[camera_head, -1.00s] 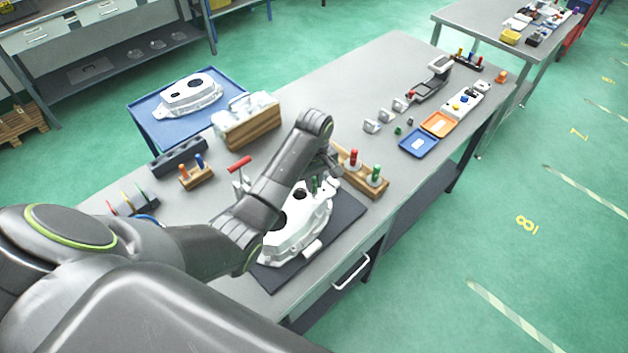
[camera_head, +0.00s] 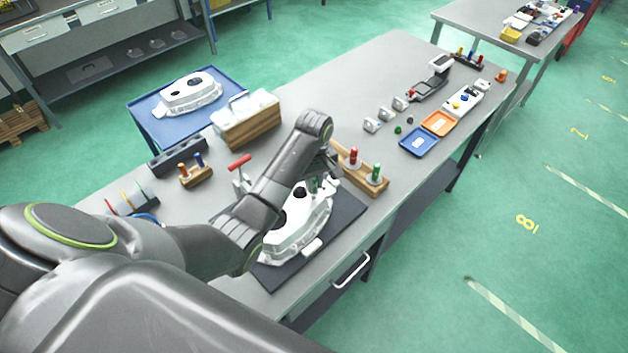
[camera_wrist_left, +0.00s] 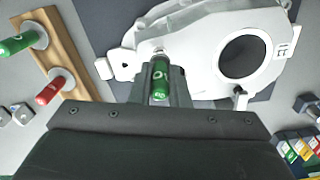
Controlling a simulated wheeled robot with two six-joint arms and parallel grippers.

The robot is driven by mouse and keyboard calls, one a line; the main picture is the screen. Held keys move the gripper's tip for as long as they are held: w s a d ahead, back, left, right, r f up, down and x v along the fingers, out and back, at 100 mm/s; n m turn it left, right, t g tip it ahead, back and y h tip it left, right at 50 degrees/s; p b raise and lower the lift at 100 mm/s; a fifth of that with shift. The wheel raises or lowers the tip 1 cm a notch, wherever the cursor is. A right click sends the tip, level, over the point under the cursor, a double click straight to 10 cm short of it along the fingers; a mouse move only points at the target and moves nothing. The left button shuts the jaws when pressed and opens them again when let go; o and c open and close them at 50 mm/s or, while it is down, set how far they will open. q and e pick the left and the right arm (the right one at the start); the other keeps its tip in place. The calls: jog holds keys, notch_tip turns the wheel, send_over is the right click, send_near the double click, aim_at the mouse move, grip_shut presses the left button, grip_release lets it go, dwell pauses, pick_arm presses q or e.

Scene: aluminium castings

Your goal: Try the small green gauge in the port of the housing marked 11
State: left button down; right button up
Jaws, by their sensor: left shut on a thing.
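My left gripper (camera_wrist_left: 158,92) is shut on the small green gauge (camera_wrist_left: 160,80), over the edge of the white housing (camera_wrist_left: 205,62). The gauge's far end meets a small round boss on the housing's rim; I cannot tell whether it is inside the port. In the head view the green gauge (camera_head: 314,185) shows just beside my gripper (camera_head: 328,168), above the housing (camera_head: 292,238), which lies on a dark mat (camera_head: 347,212). A small marked plate (camera_wrist_left: 285,45) is on the housing, its figures hard to read. My right gripper is not in view.
A wooden rack (camera_head: 345,178) beside the housing holds a red gauge (camera_head: 353,157) and a larger green one (camera_head: 375,173). A red T-handle tool (camera_head: 240,164) stands behind my arm. Blue (camera_head: 418,143) and orange (camera_head: 439,124) trays lie farther right.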

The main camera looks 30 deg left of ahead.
aim_at(314, 191)
pick_arm(q)
jog(key=shift+f+b, duration=0.45)
jog(key=shift+f, duration=1.1)
dwell(0.5)
dwell(1.1)
jog(key=shift+r+p, duration=0.65)
jog(key=shift+r, duration=3.35)
